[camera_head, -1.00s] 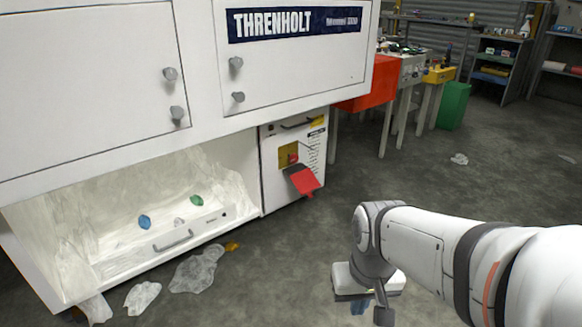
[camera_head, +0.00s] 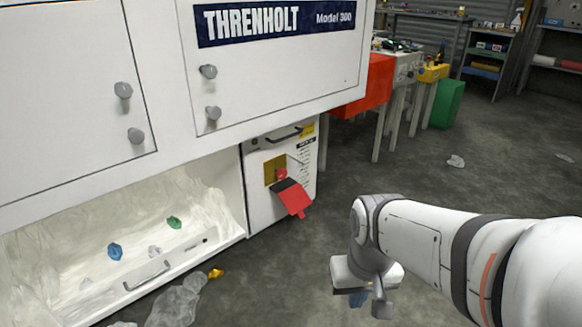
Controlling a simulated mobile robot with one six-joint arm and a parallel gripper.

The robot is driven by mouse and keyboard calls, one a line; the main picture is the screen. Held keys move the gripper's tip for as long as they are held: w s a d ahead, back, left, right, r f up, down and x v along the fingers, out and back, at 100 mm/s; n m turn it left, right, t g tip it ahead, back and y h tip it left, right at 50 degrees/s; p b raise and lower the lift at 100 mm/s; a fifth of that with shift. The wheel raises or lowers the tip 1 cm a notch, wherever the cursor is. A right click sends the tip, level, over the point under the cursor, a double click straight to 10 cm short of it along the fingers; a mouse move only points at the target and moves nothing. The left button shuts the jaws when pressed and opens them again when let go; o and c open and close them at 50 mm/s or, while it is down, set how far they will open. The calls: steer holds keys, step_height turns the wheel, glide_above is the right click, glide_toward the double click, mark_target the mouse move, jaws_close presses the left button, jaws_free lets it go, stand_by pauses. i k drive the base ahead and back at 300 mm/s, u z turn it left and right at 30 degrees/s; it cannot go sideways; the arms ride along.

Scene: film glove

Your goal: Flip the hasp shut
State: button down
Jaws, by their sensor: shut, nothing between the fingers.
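The hasp (camera_head: 290,195) is a red and black flap on the front of a white box unit (camera_head: 262,212) under the cabinet. It hangs swung out and tilted down to the right, away from the yellow plate (camera_head: 274,170) behind it. A small red piece shows on that plate. My gripper (camera_head: 357,298) is low at the lower middle, to the right of the hasp and well apart from it, over the floor. It is shut and holds nothing. Its fingers are partly hidden behind my arm's wrist.
The white THRENHOLT cabinet (camera_head: 290,90) with knobbed doors overhangs the box unit. A low open bay (camera_head: 200,205) with crumpled film is at the left. Plastic film (camera_head: 178,302) lies on the floor. A red box (camera_head: 372,88) and benches stand behind. The grey floor between is clear.

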mark_target(295, 199)
steer(key=u, duration=0.05)
steer(key=i, duration=0.85)
